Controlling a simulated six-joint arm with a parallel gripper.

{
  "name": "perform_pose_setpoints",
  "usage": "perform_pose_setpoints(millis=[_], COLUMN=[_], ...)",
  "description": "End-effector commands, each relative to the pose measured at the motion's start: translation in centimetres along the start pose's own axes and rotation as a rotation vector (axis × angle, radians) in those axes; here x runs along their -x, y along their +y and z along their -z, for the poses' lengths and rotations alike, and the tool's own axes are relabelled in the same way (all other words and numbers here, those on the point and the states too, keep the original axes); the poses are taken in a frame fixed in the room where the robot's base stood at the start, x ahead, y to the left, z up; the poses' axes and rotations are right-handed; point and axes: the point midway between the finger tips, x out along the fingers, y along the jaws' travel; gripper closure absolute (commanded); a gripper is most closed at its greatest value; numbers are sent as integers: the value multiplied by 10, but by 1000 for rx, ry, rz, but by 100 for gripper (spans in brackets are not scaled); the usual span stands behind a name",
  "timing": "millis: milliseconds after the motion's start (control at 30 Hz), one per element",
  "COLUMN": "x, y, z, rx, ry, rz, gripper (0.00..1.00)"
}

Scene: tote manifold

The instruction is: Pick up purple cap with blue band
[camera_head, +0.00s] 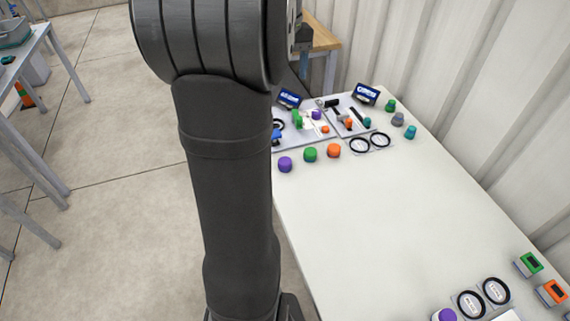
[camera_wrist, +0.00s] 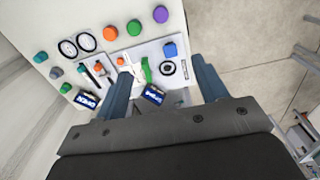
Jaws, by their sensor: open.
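A purple cap (camera_head: 285,164) stands near the table's left edge, at the left end of a row with a green and an orange cap. The wrist view shows this purple cap (camera_wrist: 161,14) near the top edge, beyond my fingertips. A smaller purple piece (camera_head: 316,115) sits on the left board, and another purple cap (camera_head: 447,315) is cut off at the bottom of the head view. I cannot make out a blue band on any of them. My gripper (camera_wrist: 163,68) is open and empty above the boards, its two fingers wide apart. My arm hides part of the head view.
The green cap (camera_wrist: 134,27) and orange cap (camera_wrist: 110,33) stand beside the purple one. A blue cap (camera_wrist: 170,50) is on the board between my fingers. Blue label blocks (camera_head: 366,94) stand behind the boards. The table's middle (camera_head: 400,210) is clear; a ribbed wall (camera_head: 490,120) rises behind.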

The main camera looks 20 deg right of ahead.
Motion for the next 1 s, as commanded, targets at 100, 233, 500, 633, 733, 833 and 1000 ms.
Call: perform_pose_setpoints(millis=[100, 233, 500, 633, 733, 833, 1000], x=[-15, -42, -98, -117, -126, -132, -154], y=[1, 2, 3, 3, 3, 3, 2], z=[0, 0, -3, -6, -8, -8, -9], rx=[-123, -366, -912, -1112, -1210, -1262, -1276], ry=[-4, -7, -5, -4, -4, -2, -6], rz=[1, 2, 0, -1, -1, 0, -1], gripper=[34, 34, 34, 34, 34, 34, 34])
